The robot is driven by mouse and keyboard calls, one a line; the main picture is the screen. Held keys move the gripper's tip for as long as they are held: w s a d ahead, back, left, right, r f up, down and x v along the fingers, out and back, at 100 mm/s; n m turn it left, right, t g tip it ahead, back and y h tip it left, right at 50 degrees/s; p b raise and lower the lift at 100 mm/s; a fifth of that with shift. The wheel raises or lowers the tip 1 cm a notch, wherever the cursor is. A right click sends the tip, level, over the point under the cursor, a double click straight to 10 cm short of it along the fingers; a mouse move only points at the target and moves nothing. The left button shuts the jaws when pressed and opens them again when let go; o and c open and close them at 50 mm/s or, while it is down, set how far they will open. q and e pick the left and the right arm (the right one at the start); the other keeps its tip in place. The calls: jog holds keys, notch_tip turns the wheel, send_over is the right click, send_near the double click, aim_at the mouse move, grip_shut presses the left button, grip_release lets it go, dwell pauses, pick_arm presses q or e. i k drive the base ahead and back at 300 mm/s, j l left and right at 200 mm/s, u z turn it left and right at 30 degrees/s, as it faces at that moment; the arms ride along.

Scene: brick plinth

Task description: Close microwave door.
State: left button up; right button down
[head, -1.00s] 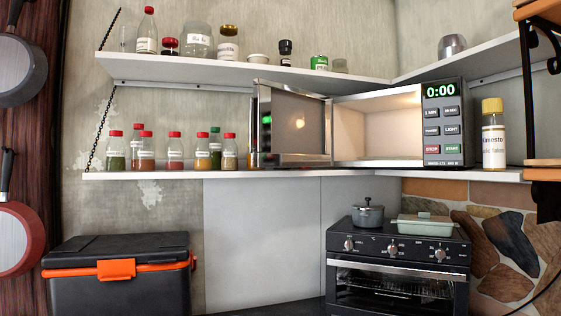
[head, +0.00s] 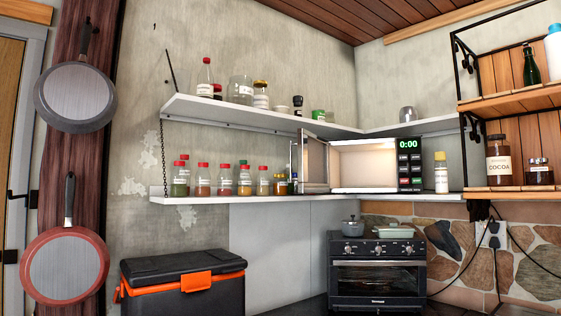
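The microwave (head: 411,181) stands on the lower wall shelf in the corner, to the right of the spice jars. Its door (head: 313,163) is open, hinged at the left and swung out toward me, so the lit, empty-looking cavity (head: 362,165) shows. A green 0:00 display is at the top of the control panel on its right side. Neither of my grippers is in view.
Spice jars (head: 221,180) stand on the lower shelf (head: 200,200) left of the door. An upper shelf (head: 250,117) with jars hangs above. A toaster oven (head: 377,271) and a black-orange cooler (head: 183,282) stand below. Wooden shelves (head: 505,195) are at right.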

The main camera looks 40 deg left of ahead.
aim_at(313, 150)
jog(key=k+j, duration=0.15)
jog(key=j, duration=0.2)
jog(key=k+j, duration=0.15)
jog(key=j, duration=0.2)
jog(key=k+j, duration=0.15)
jog(key=j, duration=0.2)
jog(key=k+j, duration=0.15)
jog(key=j, duration=0.2)
jog(key=k+j, duration=0.15)
jog(key=j, duration=0.2)
jog(key=i+j, duration=0.1)
jog(key=j, duration=0.75)
jog(key=i+j, duration=0.15)
jog(key=j, duration=0.3)
jog(key=i+j, duration=0.1)
jog(key=j, duration=0.35)
jog(key=k+l, duration=0.1)
jog(key=l, duration=0.25)
jog(key=k+l, duration=0.1)
jog(key=l, duration=0.25)
jog(key=k+l, duration=0.1)
jog(key=l, duration=0.3)
jog(key=l+u, duration=0.1)
jog(key=l, duration=0.25)
jog(key=i+l+u, duration=0.2)
jog(key=l, duration=0.75)
jog(key=l+u, duration=0.15)
jog(key=l, duration=0.8)
